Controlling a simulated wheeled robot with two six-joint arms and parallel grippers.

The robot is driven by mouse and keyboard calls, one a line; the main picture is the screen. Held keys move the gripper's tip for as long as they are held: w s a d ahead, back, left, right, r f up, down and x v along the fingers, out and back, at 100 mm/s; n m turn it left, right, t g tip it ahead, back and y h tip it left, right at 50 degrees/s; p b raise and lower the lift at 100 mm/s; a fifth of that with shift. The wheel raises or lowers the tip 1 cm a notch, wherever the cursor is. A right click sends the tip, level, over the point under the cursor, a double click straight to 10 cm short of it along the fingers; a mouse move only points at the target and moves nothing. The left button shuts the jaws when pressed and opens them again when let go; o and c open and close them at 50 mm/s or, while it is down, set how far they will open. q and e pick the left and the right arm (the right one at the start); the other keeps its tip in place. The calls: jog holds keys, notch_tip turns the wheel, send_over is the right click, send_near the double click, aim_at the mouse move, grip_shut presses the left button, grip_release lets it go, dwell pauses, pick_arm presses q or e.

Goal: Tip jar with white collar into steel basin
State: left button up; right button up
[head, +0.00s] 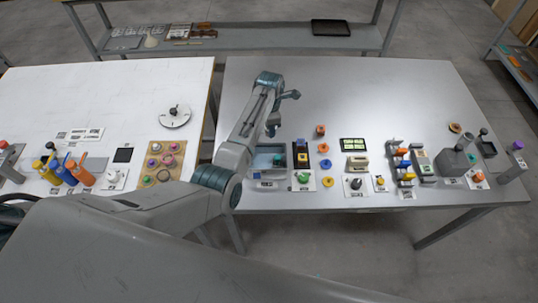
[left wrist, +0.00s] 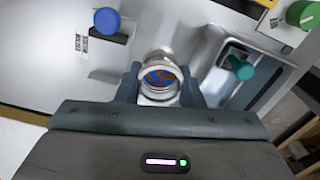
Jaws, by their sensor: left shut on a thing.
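My left gripper (left wrist: 160,88) is shut on the jar with the white collar (left wrist: 158,96). In the left wrist view its pale collar ring faces the camera, and orange, red and blue contents show inside. In the head view my left gripper (head: 271,130) hangs just behind the steel basin (head: 260,175) on the grey table; the jar is too small to make out there. The steel basin also shows right of the jar in the left wrist view (left wrist: 212,48). A teal knob-like piece (left wrist: 240,68) shows within the basin's outline. My right gripper is not in view.
Right of the basin stand a black-and-yellow holder with a green knob (head: 303,177) and several coloured rings (head: 326,163). A blue round knob (left wrist: 107,20) shows left of the jar. The back of the grey table (head: 380,90) is clear.

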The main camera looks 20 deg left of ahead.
pick_arm(q)
jog(key=shift+d+n, duration=0.2)
jog(key=shift+n, duration=0.1)
jog(key=shift+s+r+t+p, duration=0.25)
jog(key=shift+r+p, duration=0.25)
jog(key=shift+p, duration=0.15)
jog(key=shift+s+r+t+p, duration=0.25)
jog(key=shift+r+p, duration=0.25)
jog(key=shift+p, duration=0.1)
jog(key=shift+s+r+t+p, duration=0.45)
jog(key=shift+r+p, duration=0.1)
jog(key=shift+r, duration=0.15)
jog(key=s+t, duration=0.4)
jog(key=t, duration=0.1)
jog(key=shift+r, duration=0.4)
jog(key=shift+s, duration=0.25)
